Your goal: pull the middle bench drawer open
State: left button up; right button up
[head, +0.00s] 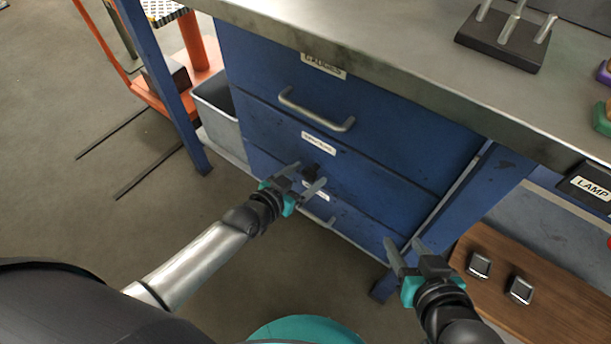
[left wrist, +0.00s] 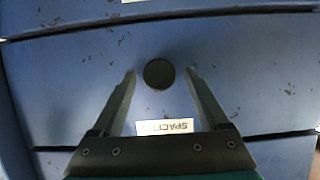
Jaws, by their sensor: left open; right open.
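The blue bench has stacked drawers. The middle bench drawer (head: 270,125) looks shut, with a dark round knob (head: 311,171) on its front; the left wrist view also shows the knob (left wrist: 159,74). My left gripper (head: 309,174) is open at this drawer front. In the left wrist view the knob appears between its two fingertips, with a gap on each side. I cannot tell whether the fingertips reach around it in depth. My right gripper (head: 405,248) is open and empty, low in front of the bench's right leg.
The top drawer's bar handle (head: 315,110) sticks out above my left gripper. A lower handle (head: 322,220) shows below. The steel bench top (head: 400,60) overhangs the drawers. A grey bin (head: 215,105) stands left; a wooden board (head: 540,290) lies right. Floor in front is clear.

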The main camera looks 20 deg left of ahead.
dwell(0.3)
pick_arm(q)
grip_shut()
dwell(0.5)
dwell(0.8)
